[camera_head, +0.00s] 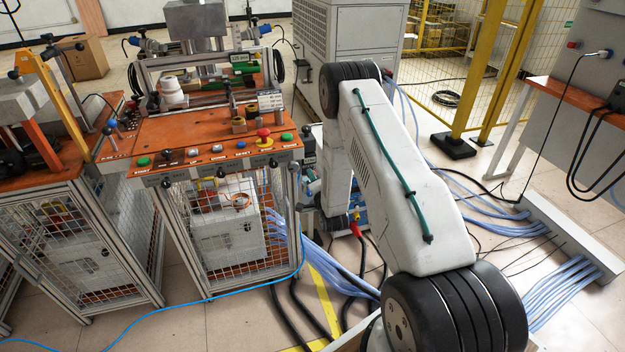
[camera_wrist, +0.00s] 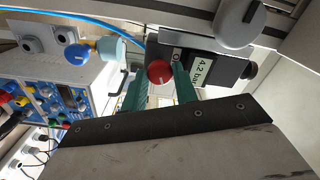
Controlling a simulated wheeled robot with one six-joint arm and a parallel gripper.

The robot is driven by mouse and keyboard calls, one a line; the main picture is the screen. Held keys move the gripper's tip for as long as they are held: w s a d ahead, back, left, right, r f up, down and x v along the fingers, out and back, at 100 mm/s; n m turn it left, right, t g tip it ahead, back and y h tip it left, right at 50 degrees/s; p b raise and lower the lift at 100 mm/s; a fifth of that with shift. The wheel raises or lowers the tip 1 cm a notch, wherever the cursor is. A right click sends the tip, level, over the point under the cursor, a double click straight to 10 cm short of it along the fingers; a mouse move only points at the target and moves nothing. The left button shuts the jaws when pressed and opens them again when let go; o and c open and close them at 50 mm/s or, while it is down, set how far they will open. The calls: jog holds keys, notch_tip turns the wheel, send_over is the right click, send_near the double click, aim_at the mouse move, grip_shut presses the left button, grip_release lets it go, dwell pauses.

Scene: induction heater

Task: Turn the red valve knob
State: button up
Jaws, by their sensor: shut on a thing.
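The red valve knob (camera_wrist: 159,72) is a round red ball in the middle of the camera_wrist view. My gripper (camera_wrist: 161,88) has two green fingers, one on each side of the knob, and is shut on it. The knob sits by a dark pressure unit (camera_wrist: 222,70) whose label reads 4.2 bar. In the camera_head view my arm hides most of the area around the gripper, and I cannot make out the red valve knob there.
A blue knob (camera_wrist: 78,52) on a pale fitting is left of the red one. A panel with plugs (camera_wrist: 45,100) is further left. In the camera_head view, an orange-topped workbench (camera_head: 205,140) stands left of my arm. Cables (camera_head: 480,200) cover the floor on the right.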

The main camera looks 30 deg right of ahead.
jog(key=shift+m, duration=2.2)
jog(key=o, duration=1)
jog(key=shift+c, duration=0.2)
jog(key=shift+s, duration=0.1)
jog(key=v, duration=0.7)
jog(key=shift+s, duration=0.35)
jog(key=shift+a, duration=0.15)
